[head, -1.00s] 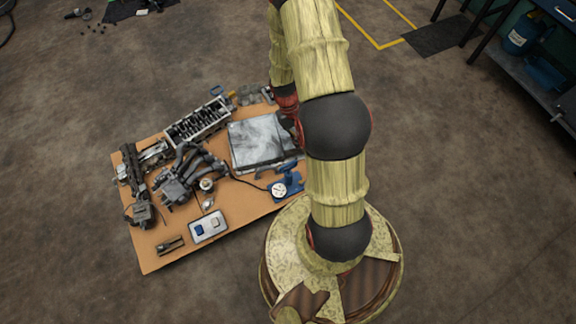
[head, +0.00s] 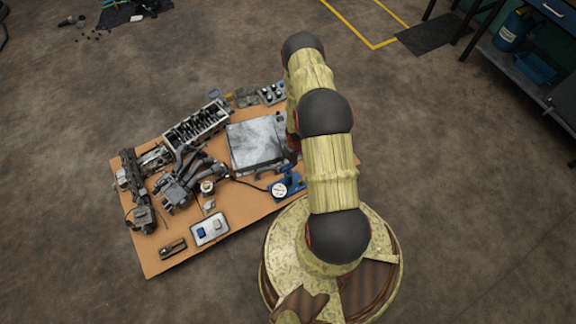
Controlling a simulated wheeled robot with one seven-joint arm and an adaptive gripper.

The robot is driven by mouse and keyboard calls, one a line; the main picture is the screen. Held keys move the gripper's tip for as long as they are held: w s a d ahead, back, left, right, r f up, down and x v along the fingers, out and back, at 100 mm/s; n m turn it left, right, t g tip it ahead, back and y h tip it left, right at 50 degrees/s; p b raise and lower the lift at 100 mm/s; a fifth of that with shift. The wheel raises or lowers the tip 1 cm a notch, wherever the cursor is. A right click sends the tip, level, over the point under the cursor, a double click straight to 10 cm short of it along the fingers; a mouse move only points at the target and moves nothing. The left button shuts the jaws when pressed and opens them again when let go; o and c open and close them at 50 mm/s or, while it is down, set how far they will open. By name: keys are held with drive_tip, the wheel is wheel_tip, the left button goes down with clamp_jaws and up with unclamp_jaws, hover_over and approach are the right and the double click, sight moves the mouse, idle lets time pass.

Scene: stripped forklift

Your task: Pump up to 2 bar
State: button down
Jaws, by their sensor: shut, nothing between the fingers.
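The blue pump (head: 290,180) stands at the right edge of the brown board, partly behind my arm. Its round white-faced gauge (head: 279,190) faces up, but the needle is too small to read. A dark hose runs from the pump leftward to the engine parts. My arm arches over the board and its end points down beside the pump. My gripper (head: 291,157) shows only as a small dark part behind the arm, just above the pump. It is shut and empty. I cannot tell whether it touches the pump handle.
The brown board (head: 240,205) carries a flat grey metal box (head: 255,142), an engine block (head: 196,126), a dark manifold (head: 180,182) and a tray with a blue and a white block (head: 210,229). A shelf unit (head: 530,65) stands at upper right. The floor around is clear.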

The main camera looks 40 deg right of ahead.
sight(289, 165)
drive_tip(key=shift+w+r+t, duration=0.1)
drive_tip(key=shift+w+t, duration=0.4)
drive_tip(key=shift+w, duration=0.6)
drive_tip(key=shift+w+f+b, duration=0.15)
drive_tip(key=shift+f+b, duration=1.1)
drive_tip(key=shift+f, duration=0.5)
drive_tip(key=shift+w+f+b, duration=0.15)
drive_tip(key=shift+f+b, duration=1.05)
drive_tip(key=shift+f, duration=0.55)
